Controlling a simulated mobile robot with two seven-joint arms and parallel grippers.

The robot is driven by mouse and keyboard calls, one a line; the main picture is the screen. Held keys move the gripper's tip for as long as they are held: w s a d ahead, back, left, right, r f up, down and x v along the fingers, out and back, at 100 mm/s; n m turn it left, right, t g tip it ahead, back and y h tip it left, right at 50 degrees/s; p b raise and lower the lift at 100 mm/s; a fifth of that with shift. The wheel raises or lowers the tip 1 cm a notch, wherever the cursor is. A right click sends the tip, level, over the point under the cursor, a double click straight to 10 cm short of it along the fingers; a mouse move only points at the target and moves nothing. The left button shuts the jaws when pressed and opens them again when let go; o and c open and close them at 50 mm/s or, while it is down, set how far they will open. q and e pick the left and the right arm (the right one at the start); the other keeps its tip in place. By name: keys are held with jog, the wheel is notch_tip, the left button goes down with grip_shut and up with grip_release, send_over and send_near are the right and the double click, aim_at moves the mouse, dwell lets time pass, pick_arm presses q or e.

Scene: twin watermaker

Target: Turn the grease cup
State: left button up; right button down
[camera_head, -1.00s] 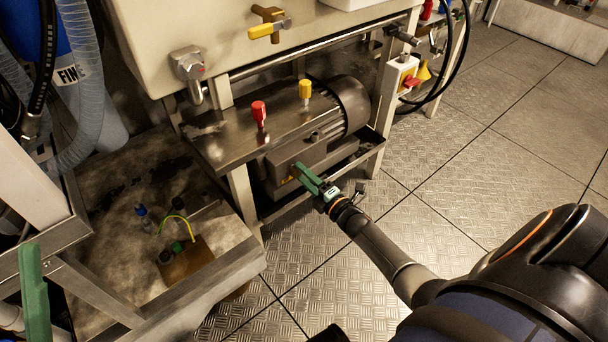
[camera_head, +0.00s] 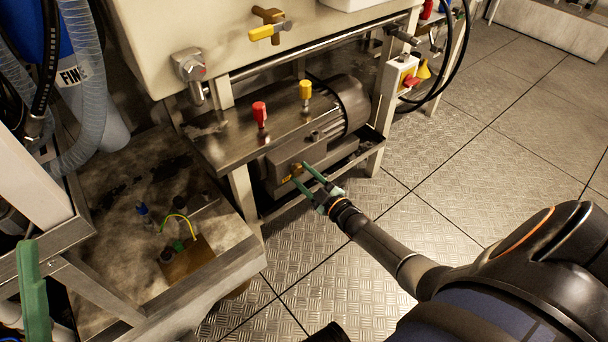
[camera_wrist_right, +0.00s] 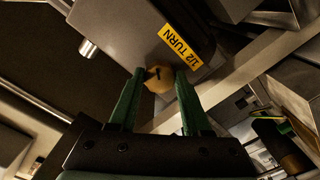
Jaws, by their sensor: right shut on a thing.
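The grease cup (camera_head: 296,170) is a small brass knob on the front of the grey pump housing below the motor. It also shows in the right wrist view (camera_wrist_right: 158,79), beside a yellow "1/2 TURN" label (camera_wrist_right: 180,45). My right gripper (camera_head: 300,172) has its green fingers on either side of the cup and is shut on it; the fingers also flank it in the wrist view (camera_wrist_right: 160,74). My left gripper (camera_head: 34,295) shows only as a green finger at the lower left, away from the cup; its opening cannot be judged.
A frame leg (camera_head: 245,195) stands left of the cup.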

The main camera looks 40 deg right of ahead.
jog(key=m, duration=0.5)
jog(key=shift+a, duration=0.2)
jog(key=m, duration=0.5)
jog(key=shift+m, duration=0.4)
jog(key=shift+c, duration=1.8)
grip_release()
